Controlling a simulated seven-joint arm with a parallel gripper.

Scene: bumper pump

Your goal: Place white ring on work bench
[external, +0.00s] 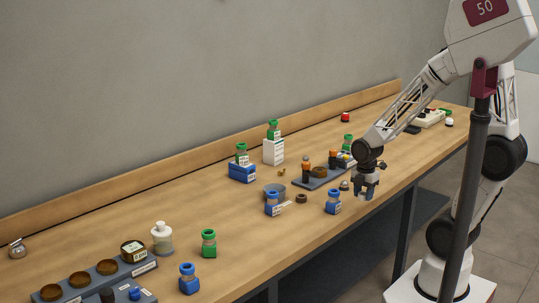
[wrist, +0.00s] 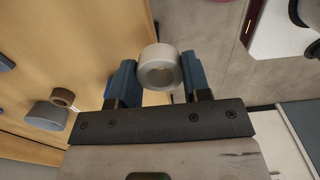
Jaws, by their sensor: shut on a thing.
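My gripper (wrist: 160,80) has blue fingers and is shut on the white ring (wrist: 160,67), a short pale ring with a round hole, held between the fingertips. In the external view my gripper (external: 366,191) points down at the front edge of the work bench (external: 215,275); the ring cannot be made out there. In the wrist view the wooden bench top (wrist: 95,40) lies to the left and grey floor lies behind and right of the ring. The ring looks raised above the bench, close to its edge.
Blue-based jars (external: 333,203) and (external: 272,205) stand left of my gripper, with a small brown ring (external: 301,198) between. A dark tray (external: 318,181) with brown and orange-topped parts is behind.

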